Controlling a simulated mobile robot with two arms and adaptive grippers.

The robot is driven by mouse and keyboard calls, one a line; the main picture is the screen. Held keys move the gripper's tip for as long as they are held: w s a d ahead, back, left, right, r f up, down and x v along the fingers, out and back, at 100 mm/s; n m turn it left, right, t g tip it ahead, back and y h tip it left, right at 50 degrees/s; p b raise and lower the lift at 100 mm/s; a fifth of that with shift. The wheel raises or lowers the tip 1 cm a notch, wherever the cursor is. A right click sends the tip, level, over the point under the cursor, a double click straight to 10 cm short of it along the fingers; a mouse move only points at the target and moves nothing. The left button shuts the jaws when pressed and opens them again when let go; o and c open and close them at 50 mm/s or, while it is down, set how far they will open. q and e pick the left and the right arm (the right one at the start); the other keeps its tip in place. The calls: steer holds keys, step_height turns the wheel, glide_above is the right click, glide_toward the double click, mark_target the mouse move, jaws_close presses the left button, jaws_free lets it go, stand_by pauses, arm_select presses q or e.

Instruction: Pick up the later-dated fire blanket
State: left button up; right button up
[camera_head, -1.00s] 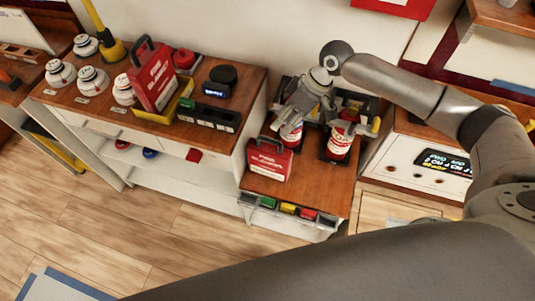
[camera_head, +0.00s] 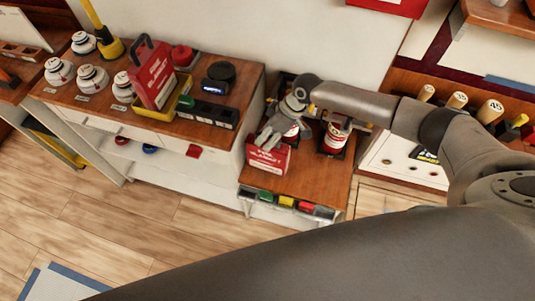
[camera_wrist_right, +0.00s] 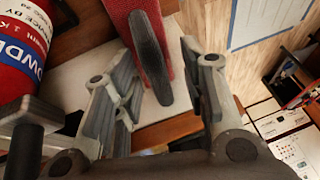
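One red fire blanket case (camera_head: 268,160) with white lettering stands on the lower wooden top. My right gripper (camera_head: 270,141) is right above it. In the right wrist view the open fingers (camera_wrist_right: 157,60) straddle the dark handle (camera_wrist_right: 150,58) of this red case (camera_wrist_right: 118,10), with gaps on both sides. A second red fire blanket case (camera_head: 153,75) with a dark handle stands in a yellow tray on the higher top at left. The dates on both cases are too small to read. My left gripper is not in view.
Red extinguishers (camera_head: 335,138) stand behind and right of the nearer case; one red cylinder (camera_wrist_right: 22,50) shows close to the left finger in the wrist view. Coloured blocks (camera_head: 286,201) line the lower front edge. White detectors (camera_head: 92,78) stand at left.

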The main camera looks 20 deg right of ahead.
steer(key=c, duration=0.3)
jaws_close()
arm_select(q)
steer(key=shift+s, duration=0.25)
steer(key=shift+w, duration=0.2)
arm_select(e)
steer(key=shift+r, duration=0.1)
steer(key=shift+r, duration=0.1)
